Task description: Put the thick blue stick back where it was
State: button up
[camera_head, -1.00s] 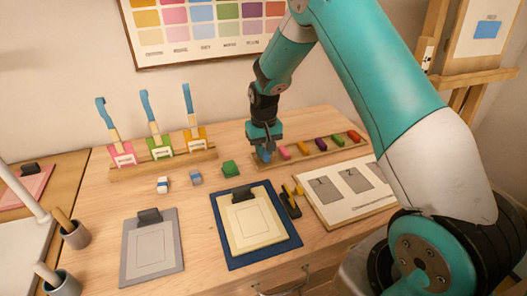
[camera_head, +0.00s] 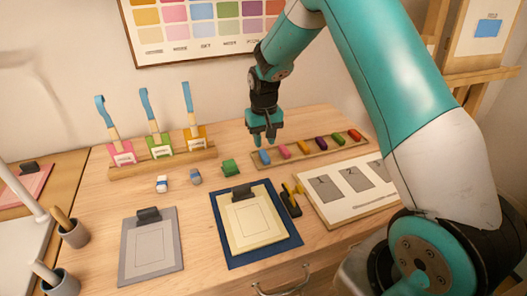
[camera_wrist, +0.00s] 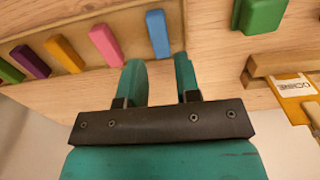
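The thick blue stick (camera_head: 265,157) lies in the left end slot of the wooden tray (camera_head: 318,148), beside the pink stick (camera_head: 285,152). In the wrist view the blue stick (camera_wrist: 158,33) lies just beyond my fingertips, with bare tray wood around it. My gripper (camera_head: 264,139) hangs above and a little behind that end of the tray. Its two teal fingers also show in the wrist view (camera_wrist: 158,72), apart, with nothing between them.
Orange, purple, green and red sticks fill the rest of the tray. A green block (camera_head: 230,168) and two small blue-and-white pieces (camera_head: 195,177) lie to the left. A clipboard on a blue mat (camera_head: 290,238) lies in front.

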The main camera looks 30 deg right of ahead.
aim_at(264, 154)
notch_tip(264, 154, up, 7)
jog(key=s+a+r+n+y, duration=0.2)
jog(key=s+a+r+n, duration=0.2)
jog(key=s+a+r, duration=0.6)
jog(key=s+a+n+y, duration=0.1)
jog(key=s+a, duration=0.3)
jog(key=s, duration=0.6)
jog(key=s+a+n+y, duration=0.1)
jog(key=s+a+n, duration=0.3)
jog(key=s, duration=0.7)
jog(key=shift+a+r+b, duration=0.15)
jog(key=shift+a+b, duration=0.25)
jog(key=shift+a, duration=0.15)
